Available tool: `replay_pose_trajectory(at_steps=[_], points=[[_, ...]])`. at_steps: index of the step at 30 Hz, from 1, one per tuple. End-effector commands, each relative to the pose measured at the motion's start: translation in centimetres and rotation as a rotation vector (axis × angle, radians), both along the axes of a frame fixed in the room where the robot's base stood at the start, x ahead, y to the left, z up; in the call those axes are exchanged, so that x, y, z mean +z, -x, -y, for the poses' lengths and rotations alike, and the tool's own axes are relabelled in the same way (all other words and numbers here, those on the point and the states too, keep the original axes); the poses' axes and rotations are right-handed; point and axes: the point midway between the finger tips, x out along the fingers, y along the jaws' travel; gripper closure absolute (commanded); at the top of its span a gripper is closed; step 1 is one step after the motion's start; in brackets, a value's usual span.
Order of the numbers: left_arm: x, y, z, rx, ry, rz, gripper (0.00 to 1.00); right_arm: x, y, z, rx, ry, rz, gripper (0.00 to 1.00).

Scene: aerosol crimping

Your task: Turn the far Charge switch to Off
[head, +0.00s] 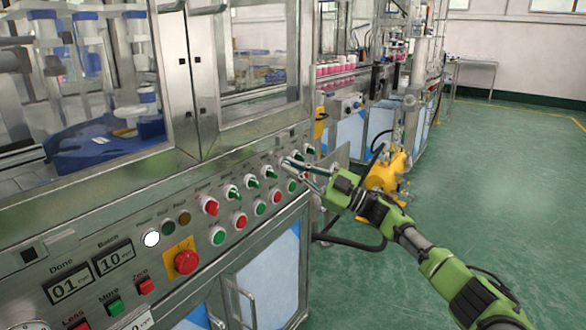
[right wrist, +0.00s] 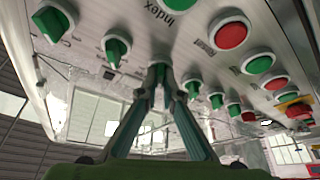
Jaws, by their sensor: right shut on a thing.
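Several green switches sit in a row on the steel control panel (head: 130,215), with a red switch (head: 210,206) at the near end. My right gripper (head: 288,163) is at the far part of this row. In the right wrist view its fingers (right wrist: 158,76) are closed on a green switch, the third from the far end, and mostly hide its handle. Two free green switches, the farthest (right wrist: 53,20) and its neighbour (right wrist: 116,48), lie beyond it. Another green switch (right wrist: 192,88) is on its near side. I cannot read which switch is labelled Charge. My left gripper is out of view.
Below the switches is a row of round buttons, including a green one (right wrist: 257,63) and a red one (right wrist: 230,33) close to the fingers. A red emergency button (head: 187,262) on a yellow plate is nearer. The green floor (head: 480,170) at right is open.

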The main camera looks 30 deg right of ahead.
Motion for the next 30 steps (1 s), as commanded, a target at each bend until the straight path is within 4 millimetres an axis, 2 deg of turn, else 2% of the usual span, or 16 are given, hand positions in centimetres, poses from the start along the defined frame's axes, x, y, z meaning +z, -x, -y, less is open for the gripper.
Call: replay_pose_trajectory(at_steps=[3, 6, 16, 20, 30], points=[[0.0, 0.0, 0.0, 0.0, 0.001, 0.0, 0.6, -0.1, 0.0, 0.0, 0.0, 0.004, -0.001, 1.0], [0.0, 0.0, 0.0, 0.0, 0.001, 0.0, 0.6, -0.1, 0.0, 0.0, -0.001, 0.003, -0.001, 0.77], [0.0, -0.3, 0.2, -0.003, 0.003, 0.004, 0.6, -0.1, 0.1, 0.0, -0.001, 0.0, -0.001, 0.77], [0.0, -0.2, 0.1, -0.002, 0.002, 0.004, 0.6, -0.4, 0.7, 0.5, -0.002, 0.001, -0.002, 0.77], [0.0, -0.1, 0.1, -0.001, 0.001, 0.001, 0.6, -2.5, 5.5, 3.8, -0.001, 0.003, -0.005, 0.77]])
